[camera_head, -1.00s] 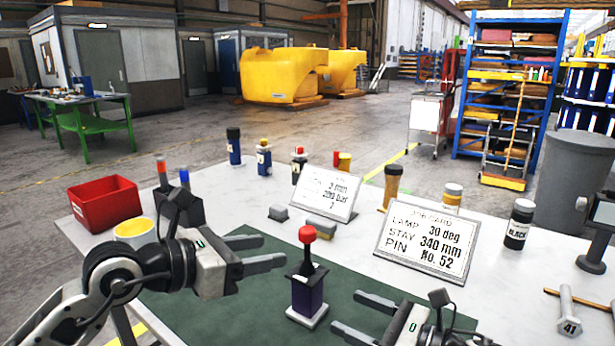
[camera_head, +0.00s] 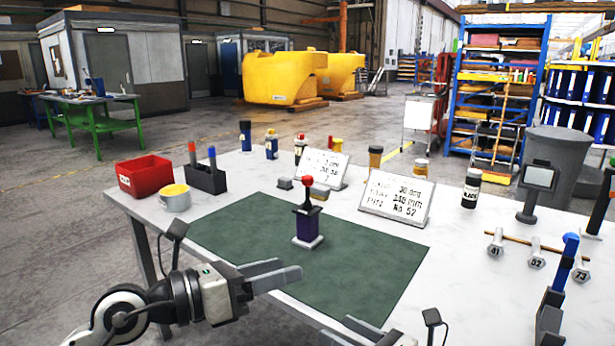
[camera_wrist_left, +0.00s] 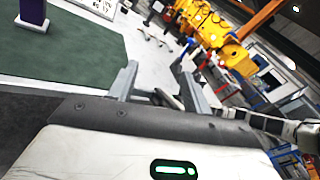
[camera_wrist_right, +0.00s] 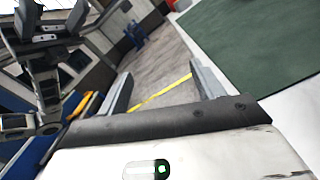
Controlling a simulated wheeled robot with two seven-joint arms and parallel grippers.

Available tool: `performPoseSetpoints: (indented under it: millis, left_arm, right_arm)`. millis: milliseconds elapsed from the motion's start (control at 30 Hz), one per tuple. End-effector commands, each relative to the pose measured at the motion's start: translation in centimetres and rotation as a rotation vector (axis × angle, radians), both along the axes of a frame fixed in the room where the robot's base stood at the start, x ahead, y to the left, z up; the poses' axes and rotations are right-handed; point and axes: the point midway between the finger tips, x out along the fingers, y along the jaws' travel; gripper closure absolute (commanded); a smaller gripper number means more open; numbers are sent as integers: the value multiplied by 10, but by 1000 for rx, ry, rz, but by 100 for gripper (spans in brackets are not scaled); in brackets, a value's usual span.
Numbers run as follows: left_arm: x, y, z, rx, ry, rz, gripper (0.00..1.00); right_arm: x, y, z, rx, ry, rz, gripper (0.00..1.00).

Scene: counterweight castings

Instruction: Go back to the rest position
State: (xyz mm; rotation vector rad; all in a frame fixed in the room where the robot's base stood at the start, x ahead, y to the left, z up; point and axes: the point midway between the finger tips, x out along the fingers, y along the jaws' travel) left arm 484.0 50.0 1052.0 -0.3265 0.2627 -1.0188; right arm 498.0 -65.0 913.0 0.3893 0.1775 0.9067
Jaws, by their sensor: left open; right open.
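My left gripper (camera_head: 276,276) is open and empty over the front left edge of the table in the head view. Its two fingers also show apart in the left wrist view (camera_wrist_left: 160,90), with nothing between them. My right gripper (camera_head: 352,334) shows only partly at the bottom edge of the head view. In the right wrist view (camera_wrist_right: 165,88) its fingers are apart, with floor and a yellow line behind them. A purple block with a red-knobbed lever (camera_head: 307,224) stands upright on the green mat (camera_head: 240,235), apart from both grippers.
A small screen on a stand (camera_head: 535,185) stands at back right.

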Motion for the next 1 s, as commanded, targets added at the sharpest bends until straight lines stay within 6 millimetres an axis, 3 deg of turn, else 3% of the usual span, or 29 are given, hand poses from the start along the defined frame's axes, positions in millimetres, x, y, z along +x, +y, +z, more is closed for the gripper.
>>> performPoseSetpoints:
  millis: [200,367,467,567,600,733,833,1000]
  left_arm:
    - [-22,-5,-8,-406,268,-6,51]
    - [-29,14,-29,-820,572,78,51]
    - [-33,43,-70,-1171,856,223,51]
    - [-48,74,-137,-1521,1169,443,51]
    - [-59,83,-164,-1632,1276,533,51]
    - [-105,97,-239,-1906,1565,805,51]
    - [-140,98,-277,-2039,1725,970,51]
    - [-177,95,-307,-2151,1870,1124,51]
  right_arm:
    - [-24,14,-22,298,368,-82,33]
    - [-47,16,-46,624,745,-197,33]
    - [-69,7,-70,934,1060,-328,33]
    - [-98,-12,-99,1292,1359,-500,33]
    - [-109,-20,-110,1422,1449,-566,33]
    - [-145,-46,-139,1788,1640,-765,33]
    - [-169,-62,-156,2004,1709,-886,33]
    - [-193,-77,-169,2206,1742,-1000,33]
